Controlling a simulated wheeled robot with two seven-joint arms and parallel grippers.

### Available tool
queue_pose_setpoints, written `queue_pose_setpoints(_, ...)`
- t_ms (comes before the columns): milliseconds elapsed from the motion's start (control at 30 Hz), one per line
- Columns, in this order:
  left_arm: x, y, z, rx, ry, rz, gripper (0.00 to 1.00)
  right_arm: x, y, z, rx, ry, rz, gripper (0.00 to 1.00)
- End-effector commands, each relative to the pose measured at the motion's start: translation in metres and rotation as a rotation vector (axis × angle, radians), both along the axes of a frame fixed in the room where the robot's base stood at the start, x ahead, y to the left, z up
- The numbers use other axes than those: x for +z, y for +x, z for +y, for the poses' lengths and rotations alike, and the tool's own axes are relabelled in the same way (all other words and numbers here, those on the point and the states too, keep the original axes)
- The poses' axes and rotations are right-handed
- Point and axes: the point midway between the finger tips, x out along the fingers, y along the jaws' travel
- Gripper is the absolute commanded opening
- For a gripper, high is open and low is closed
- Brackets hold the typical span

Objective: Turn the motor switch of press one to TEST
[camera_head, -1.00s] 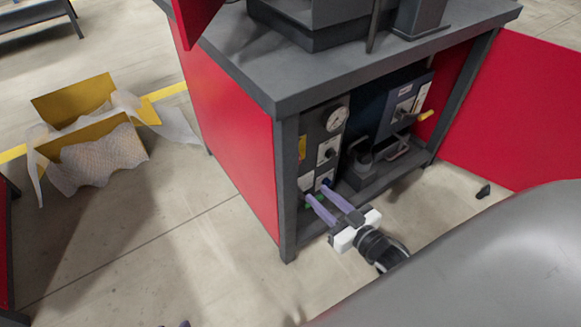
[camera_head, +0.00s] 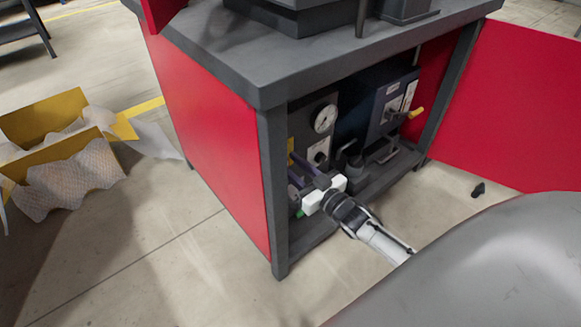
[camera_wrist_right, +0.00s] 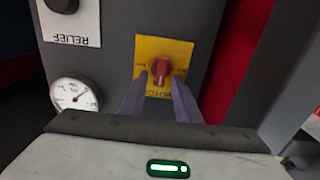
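The motor switch (camera_wrist_right: 160,71) is a red knob on a yellow plate (camera_wrist_right: 180,51), seen upside down in the right wrist view. Lettering on the plate is partly hidden; "MOTO" can be read. In the head view a sliver of the yellow plate (camera_head: 290,151) shows beside my fingers; the knob is hidden there. My right gripper (camera_head: 304,166) reaches into the cabinet at this panel. In the right wrist view its two purple fingers (camera_wrist_right: 159,84) are apart, pointing at the knob, one on each side; contact cannot be told. My left gripper is out of view.
A pressure gauge (camera_head: 325,118) and a black RELIEF knob (camera_head: 319,157) are beside the switch. A blue box (camera_head: 372,107) with a yellow-tipped lever (camera_head: 415,113) stands right of it. The cabinet post (camera_head: 273,190) is close left of my gripper. The red door (camera_head: 520,110) is open.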

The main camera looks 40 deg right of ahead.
Motion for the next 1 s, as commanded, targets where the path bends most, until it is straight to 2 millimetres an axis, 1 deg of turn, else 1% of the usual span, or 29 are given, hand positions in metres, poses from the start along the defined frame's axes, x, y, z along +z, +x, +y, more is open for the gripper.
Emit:
queue_pose_setpoints(100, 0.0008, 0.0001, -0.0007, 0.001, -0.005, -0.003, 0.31, -0.0006, 0.0034, 0.0001, 0.0, -0.001, 0.001, 0.3)
queue_pose_setpoints(300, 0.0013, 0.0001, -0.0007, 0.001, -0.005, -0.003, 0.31, -0.0001, 0.0034, 0.0001, 0.0, -0.001, 0.001, 0.3)
queue_pose_setpoints(367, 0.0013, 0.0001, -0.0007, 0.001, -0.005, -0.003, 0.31, -0.0001, 0.0033, 0.0001, 0.0, -0.001, 0.001, 0.21)
queue_pose_setpoints(400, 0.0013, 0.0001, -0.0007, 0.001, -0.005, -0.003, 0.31, -0.0001, 0.0033, 0.0001, 0.0, -0.001, 0.001, 0.14)
queue_pose_setpoints(467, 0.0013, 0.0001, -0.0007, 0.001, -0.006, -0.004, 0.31, -0.0001, 0.0032, 0.0002, 0.0, -0.001, 0.001, 0.04)
queue_pose_setpoints(500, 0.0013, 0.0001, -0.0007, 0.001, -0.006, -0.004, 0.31, -0.0001, 0.0032, 0.0002, 0.0, -0.001, 0.001, 0.03)
queue_pose_setpoints(767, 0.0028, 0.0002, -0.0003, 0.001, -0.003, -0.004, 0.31, 0.0004, 0.0031, -0.0005, 0.0, 0.027, 0.003, 0.03)
queue_pose_setpoints(1000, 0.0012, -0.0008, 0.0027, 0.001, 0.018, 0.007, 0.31, 0.0013, 0.0034, -0.0023, 0.001, 0.151, 0.013, 0.03)
